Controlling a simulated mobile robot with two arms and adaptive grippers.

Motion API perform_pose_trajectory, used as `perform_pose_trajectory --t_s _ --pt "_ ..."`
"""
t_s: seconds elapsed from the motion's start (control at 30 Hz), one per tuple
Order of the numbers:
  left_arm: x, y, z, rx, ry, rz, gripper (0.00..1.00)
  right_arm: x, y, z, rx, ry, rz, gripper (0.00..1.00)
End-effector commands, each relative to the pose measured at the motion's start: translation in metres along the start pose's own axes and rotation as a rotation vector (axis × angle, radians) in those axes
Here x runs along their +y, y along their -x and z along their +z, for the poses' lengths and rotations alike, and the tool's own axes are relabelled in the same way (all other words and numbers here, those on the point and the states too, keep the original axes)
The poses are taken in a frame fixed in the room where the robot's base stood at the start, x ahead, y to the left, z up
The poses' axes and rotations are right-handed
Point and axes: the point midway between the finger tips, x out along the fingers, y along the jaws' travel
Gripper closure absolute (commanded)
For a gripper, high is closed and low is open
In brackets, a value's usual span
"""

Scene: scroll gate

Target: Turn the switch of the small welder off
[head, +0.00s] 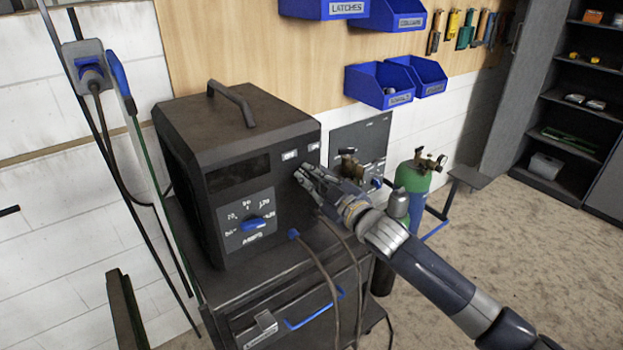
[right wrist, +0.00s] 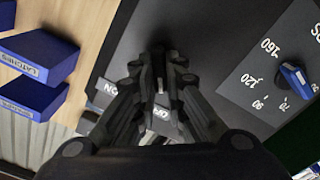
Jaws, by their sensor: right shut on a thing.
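The welder (head: 240,120) is a dark box with a top handle, standing on a cart. Its front has a dial plate with a blue knob (head: 252,223) and two small white labels (head: 289,155) at the upper right. My right gripper (head: 303,173) is at the front face just below these labels. In the right wrist view the fingers (right wrist: 160,78) close around a small grey switch lever (right wrist: 158,84), mostly hidden between them. One label there reads ON; the other is partly covered. The switch's position cannot be told. My left gripper is not in view.
Cables hang from the welder's front over the cart (head: 270,300). A green gas cylinder (head: 413,180) stands to the right, close to my right forearm. Blue bins (head: 380,88) hang on the wall above. A wall socket (head: 88,65) with cables is at the left. Open floor lies at right.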

Motion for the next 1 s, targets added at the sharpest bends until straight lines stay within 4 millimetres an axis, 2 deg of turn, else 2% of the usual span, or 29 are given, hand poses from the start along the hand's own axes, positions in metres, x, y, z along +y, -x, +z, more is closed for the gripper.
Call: perform_pose_trajectory --t_s 0.3,0.77,0.8,0.87,1.0 --pt "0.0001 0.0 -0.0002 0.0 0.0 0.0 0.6 -0.0011 0.0001 0.0012 -0.003 0.091 -0.001 1.0" --pt "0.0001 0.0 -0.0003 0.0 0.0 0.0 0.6 -0.0012 0.0002 0.0016 -0.003 0.105 -0.001 1.0" --pt "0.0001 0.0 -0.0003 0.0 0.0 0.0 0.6 -0.0012 0.0002 0.0016 -0.003 0.105 -0.001 0.82" --pt "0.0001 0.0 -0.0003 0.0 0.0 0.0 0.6 -0.0011 0.0002 0.0015 -0.003 0.104 -0.001 0.69" --pt "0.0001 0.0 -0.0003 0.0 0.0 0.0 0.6 -0.0009 0.0001 0.0011 -0.002 0.103 -0.001 0.69"
